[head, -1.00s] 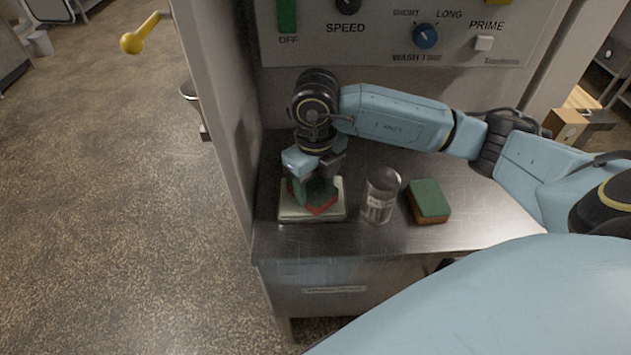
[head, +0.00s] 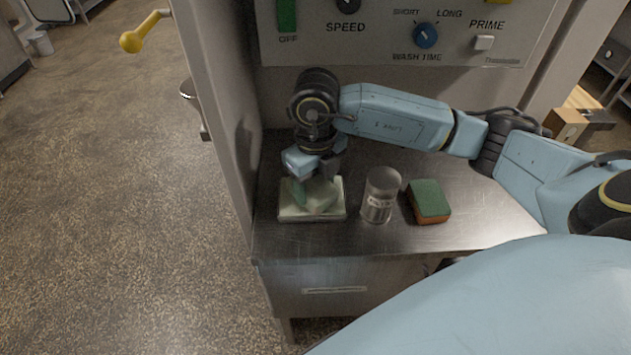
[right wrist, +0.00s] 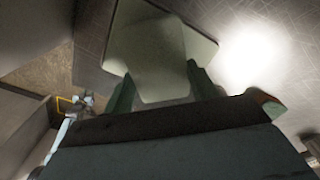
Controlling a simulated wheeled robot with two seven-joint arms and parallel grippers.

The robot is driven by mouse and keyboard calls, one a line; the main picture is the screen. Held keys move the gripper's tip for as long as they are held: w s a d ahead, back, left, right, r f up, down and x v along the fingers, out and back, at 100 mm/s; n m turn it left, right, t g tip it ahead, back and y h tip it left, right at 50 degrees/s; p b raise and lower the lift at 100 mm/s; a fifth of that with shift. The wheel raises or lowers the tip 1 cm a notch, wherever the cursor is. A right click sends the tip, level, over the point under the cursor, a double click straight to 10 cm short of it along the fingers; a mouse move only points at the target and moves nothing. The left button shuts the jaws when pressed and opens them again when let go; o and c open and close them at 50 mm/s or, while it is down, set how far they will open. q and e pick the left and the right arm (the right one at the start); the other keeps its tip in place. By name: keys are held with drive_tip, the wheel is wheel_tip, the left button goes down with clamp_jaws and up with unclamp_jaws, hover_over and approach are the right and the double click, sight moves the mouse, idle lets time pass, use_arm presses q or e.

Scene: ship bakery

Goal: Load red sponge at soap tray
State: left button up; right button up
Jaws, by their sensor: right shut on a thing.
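My right gripper (head: 314,177) points down over the pale soap tray (head: 287,214), at the left of the metal counter. In the right wrist view the tray (right wrist: 152,45) lies straight ahead of the gripper. My left gripper is not in view.
A clear glass (head: 379,196) stands close to the right of the tray. The counter's front edge (head: 370,250) is close. A control panel (head: 390,38) rises behind.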

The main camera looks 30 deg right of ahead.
sight(316, 188)
drive_tip(key=shift+r+p, duration=2.45)
drive_tip(key=shift+r, duration=1.1)
drive_tip(key=shift+f, duration=0.1)
